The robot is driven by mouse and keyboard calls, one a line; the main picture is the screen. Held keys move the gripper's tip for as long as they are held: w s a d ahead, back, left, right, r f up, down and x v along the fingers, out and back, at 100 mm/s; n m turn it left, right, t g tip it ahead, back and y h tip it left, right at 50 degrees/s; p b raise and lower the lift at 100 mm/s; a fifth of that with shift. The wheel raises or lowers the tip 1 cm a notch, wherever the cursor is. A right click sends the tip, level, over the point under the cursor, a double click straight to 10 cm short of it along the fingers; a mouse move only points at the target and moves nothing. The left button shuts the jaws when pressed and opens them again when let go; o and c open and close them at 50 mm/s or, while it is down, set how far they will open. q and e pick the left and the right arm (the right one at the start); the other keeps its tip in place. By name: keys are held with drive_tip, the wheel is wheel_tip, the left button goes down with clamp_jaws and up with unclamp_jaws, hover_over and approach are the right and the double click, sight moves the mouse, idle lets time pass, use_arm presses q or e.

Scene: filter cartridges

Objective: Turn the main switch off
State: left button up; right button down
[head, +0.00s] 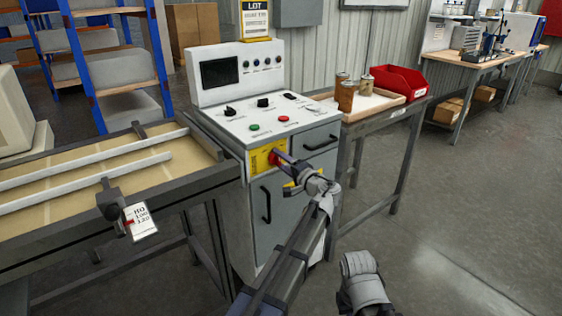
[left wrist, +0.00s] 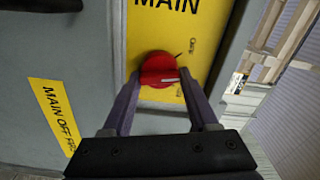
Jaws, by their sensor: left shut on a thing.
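The main switch (head: 273,158) is a red rotary knob on a yellow plate (head: 257,160) on the front of the grey control cabinet. In the left wrist view the red knob (left wrist: 159,69) sits under the word MAIN, with a pale mark on its lower right side. My left gripper (head: 279,161) is at the knob; in the left wrist view its two fingers (left wrist: 158,84) are shut on the knob's sides. The small words around the knob are too blurred to read surely. My right arm shows at the bottom of the head view, but its fingers cannot be made out.
The cabinet top (head: 263,117) carries several knobs and buttons. A conveyor (head: 90,185) with a hanging tag (head: 140,221) stands at left. A table with several cartridges (head: 346,95) and a red bin (head: 399,84) stands at right. The floor at right is clear.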

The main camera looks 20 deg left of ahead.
use_arm(q)
drive_tip(key=n, duration=0.6)
drive_tip(key=shift+s+r, duration=0.1)
drive_tip(key=shift+n, duration=0.3)
idle(0.4)
drive_tip(key=o, duration=1.4)
drive_tip(key=shift+c, duration=0.2)
drive_tip(key=v, duration=0.7)
drive_tip(key=shift+s+d, duration=0.2)
drive_tip(key=shift+d, duration=0.1)
